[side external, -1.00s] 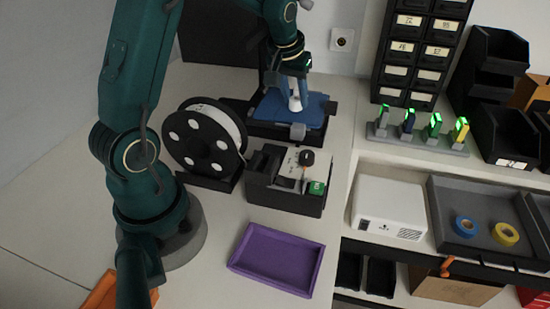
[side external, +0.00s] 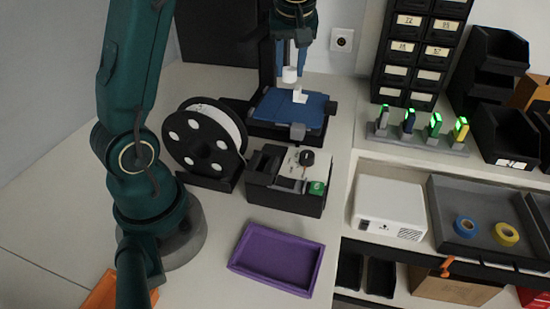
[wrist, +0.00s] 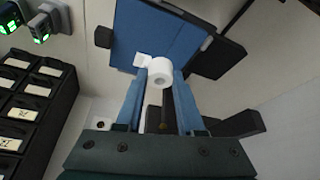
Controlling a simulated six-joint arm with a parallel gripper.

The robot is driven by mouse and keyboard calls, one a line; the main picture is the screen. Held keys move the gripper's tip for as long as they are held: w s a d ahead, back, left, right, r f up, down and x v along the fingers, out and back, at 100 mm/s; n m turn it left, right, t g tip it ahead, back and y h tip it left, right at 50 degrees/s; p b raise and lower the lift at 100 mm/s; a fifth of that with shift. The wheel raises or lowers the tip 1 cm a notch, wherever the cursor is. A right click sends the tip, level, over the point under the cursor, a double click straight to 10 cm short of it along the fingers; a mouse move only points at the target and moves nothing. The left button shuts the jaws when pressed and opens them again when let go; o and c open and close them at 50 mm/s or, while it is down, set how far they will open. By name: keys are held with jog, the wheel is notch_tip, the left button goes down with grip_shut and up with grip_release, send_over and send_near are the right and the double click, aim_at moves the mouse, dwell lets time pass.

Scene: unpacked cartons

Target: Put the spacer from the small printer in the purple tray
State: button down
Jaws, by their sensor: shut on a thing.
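My gripper (side external: 290,65) is shut on the spacer (side external: 289,75), a white ring-like cylinder, and holds it above the blue bed (side external: 268,107) of the small printer (side external: 332,107). In the wrist view the spacer (wrist: 160,72) is between the tips of my blue fingers, its round end with a hole showing. A second small white piece (side external: 300,96) stands on the bed below and also shows beside the spacer in the wrist view (wrist: 141,60). The purple tray (side external: 236,265) lies empty on the table near the front.
A black filament spool (side external: 203,145) stands left of the printer. A white projector-like box (side external: 389,207) and a grey tray (side external: 480,252) are on the shelf at the right.

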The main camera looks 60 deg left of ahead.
jog(key=s+d+f+n+g, duration=0.1)
jog(key=s+d+n, duration=0.2)
jog(key=d+n, duration=0.1)
jog(key=s+d+f+n+g, duration=0.2)
jog(key=s+d+n, duration=0.2)
jog(key=d, duration=0.1)
jog(key=s+d+f+n+g, duration=0.1)
jog(key=s+d+n, duration=0.3)
jog(key=d+n, duration=0.1)
jog(key=shift+s+d+f+g, duration=0.1)
jog(key=shift+d+f+g, duration=0.05)
jog(key=shift+d+g, duration=0.25)
jog(key=shift+s+d+f+m, duration=0.1)
jog(key=shift+s+d+m, duration=0.1)
jog(key=shift+s+d, duration=0.25)
jog(key=shift+s+d+m, duration=0.2)
jog(key=shift+d, duration=0.4)
jog(key=d, duration=0.1)
send_over(290, 265)
jog(key=w+d, duration=0.1)
jog(key=shift+m+t, duration=0.3)
jog(key=shift+m, duration=0.1)
notch_tip(290, 265, down, 7)
jog(key=shift+r, duration=0.1)
jog(key=shift+d+f, duration=0.15)
jog(key=shift+f, duration=2)
